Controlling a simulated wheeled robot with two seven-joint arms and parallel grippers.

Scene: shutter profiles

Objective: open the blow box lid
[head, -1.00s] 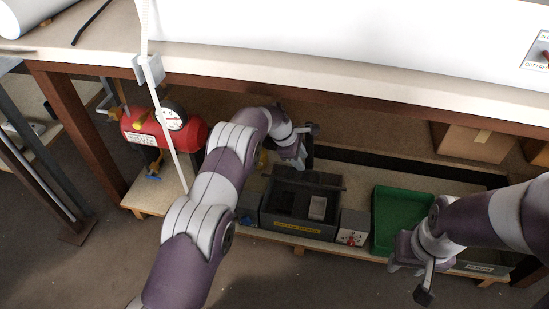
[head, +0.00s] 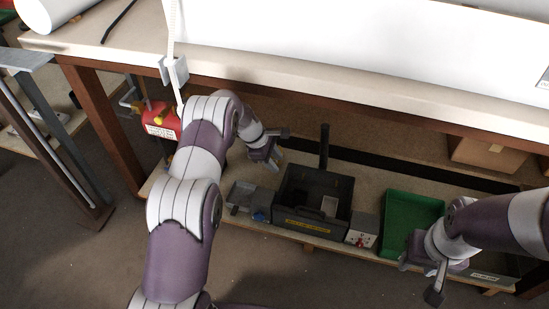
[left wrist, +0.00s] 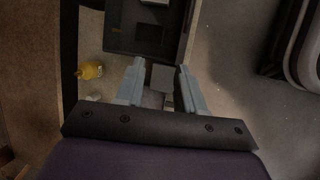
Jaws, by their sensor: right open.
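The blow box (head: 310,217) is a dark grey box with a yellow label on its front, on the low shelf under the bench. Its top looks open, with a dark inside and a small grey piece. A dark upright piece (head: 324,146) rises at its back; I cannot tell whether this is the lid. The box also shows at the top of the left wrist view (left wrist: 118,38). My left gripper (head: 272,147) is open and empty, left of and behind the box, apart from it. My right gripper (head: 425,277) is open in front of the green tray.
A green tray (head: 404,204) and a white socket box (head: 361,232) stand right of the box. A grey metal part (head: 244,196) lies left of it. A red tank (head: 160,119) is at the far left. The white-topped bench (head: 300,88) overhangs the shelf. A yellow object (left wrist: 90,71) shows in the left wrist view.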

